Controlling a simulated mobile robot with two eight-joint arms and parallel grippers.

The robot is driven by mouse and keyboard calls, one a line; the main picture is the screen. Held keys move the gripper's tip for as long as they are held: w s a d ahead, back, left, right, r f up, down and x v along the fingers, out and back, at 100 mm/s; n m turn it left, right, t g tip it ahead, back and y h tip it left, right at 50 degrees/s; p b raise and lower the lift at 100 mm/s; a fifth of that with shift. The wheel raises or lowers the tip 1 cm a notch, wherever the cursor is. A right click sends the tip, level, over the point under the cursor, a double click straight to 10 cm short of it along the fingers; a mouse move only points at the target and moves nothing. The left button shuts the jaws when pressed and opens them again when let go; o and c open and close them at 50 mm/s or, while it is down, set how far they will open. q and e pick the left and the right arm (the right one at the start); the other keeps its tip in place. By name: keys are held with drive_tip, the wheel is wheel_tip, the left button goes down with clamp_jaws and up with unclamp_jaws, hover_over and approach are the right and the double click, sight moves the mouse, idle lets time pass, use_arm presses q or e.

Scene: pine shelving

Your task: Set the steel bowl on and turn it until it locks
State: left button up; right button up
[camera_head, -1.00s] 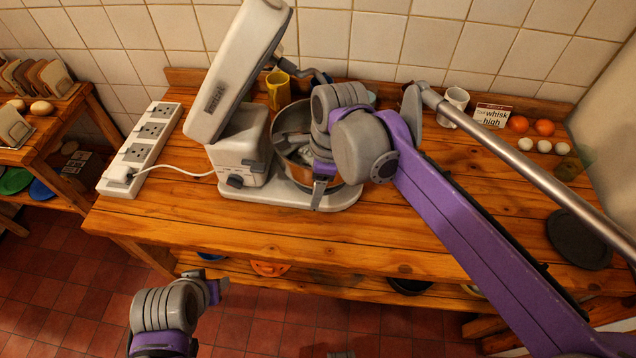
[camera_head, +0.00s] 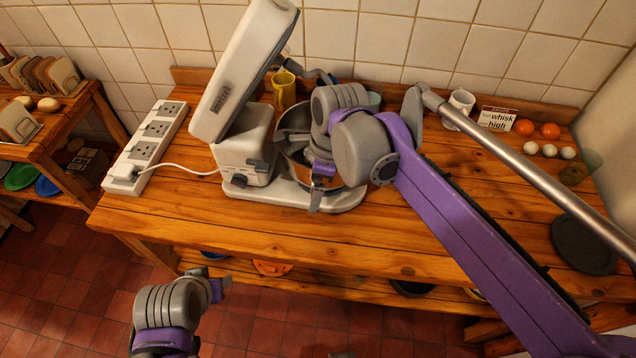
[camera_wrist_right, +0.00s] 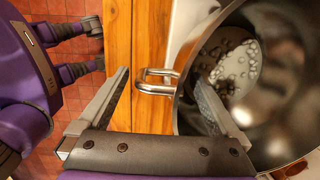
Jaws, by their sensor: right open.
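The steel bowl (camera_head: 292,122) stands on the base plate (camera_head: 262,192) of a white stand mixer (camera_head: 243,150) whose head is tilted up. My right arm hides much of the bowl, and whether it is locked cannot be seen. My right gripper (camera_head: 316,205) is at the bowl's front side. In the right wrist view my right gripper (camera_wrist_right: 160,100) is open, with the bowl's wire handle (camera_wrist_right: 157,82) between its fingers. One finger overlaps the bowl's opening (camera_wrist_right: 280,85). My left gripper (camera_head: 222,288) is low in front of the table; its jaws cannot be made out.
A white power strip (camera_head: 146,146) lies left of the mixer, its cable running to it. A yellow mug (camera_head: 284,90) is behind. A white mug (camera_head: 461,103), a "whisk high" card (camera_head: 497,119), eggs (camera_head: 549,150) and a dark disc (camera_head: 583,245) are at right. The table's front strip is clear.

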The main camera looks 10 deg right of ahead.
wheel_tip(320, 180, up, 11)
drive_tip(key=d, duration=0.1)
drive_tip(key=shift+s+d+f+p, duration=0.15)
drive_tip(key=shift+s+d+p, duration=0.1)
drive_tip(key=shift+s+p, duration=0.15)
drive_tip(key=shift+s, duration=0.1)
